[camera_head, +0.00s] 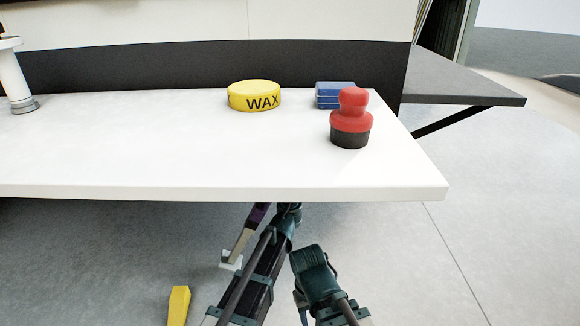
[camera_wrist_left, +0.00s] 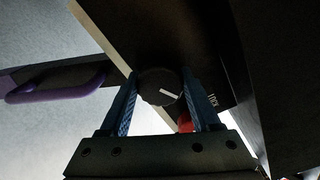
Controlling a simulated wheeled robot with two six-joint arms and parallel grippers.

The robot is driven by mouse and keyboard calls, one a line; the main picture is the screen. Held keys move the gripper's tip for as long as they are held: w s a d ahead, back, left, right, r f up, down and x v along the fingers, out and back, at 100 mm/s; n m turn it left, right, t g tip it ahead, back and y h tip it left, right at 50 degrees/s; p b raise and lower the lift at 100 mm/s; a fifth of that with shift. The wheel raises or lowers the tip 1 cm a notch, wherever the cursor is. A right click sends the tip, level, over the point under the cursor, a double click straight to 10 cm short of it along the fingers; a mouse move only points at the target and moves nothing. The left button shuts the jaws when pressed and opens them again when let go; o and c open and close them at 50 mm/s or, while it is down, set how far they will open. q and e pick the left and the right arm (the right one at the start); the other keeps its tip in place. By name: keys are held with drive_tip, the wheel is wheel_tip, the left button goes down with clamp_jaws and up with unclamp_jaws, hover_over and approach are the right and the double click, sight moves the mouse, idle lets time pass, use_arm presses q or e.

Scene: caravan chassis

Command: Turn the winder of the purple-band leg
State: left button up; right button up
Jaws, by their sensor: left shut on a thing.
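The purple-band leg (camera_head: 257,216) shows under the white board's front edge, with a pale foot at its lower end; its top is hidden by the board. In the left wrist view a purple bar (camera_wrist_left: 58,88) crosses at the left. A dark round winder (camera_wrist_left: 152,84) with a white mark sits between the fingertips. My left gripper (camera_wrist_left: 160,86) has one blue finger on each side of the winder and is shut on it. In the head view my left arm reaches up under the board, where the fingers are hidden. My right gripper is not in view.
On the white board (camera_head: 130,150) stand a yellow wax tin (camera_head: 254,96), a blue block (camera_head: 334,88) and a red and black knob-shaped thing (camera_head: 351,118). A white post (camera_head: 13,80) stands at far left. A yellow object (camera_head: 178,305) is below. Grey floor lies open at right.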

use_arm(q)
drive_tip(key=shift+n, duration=1.3)
drive_tip(key=o, duration=1.4)
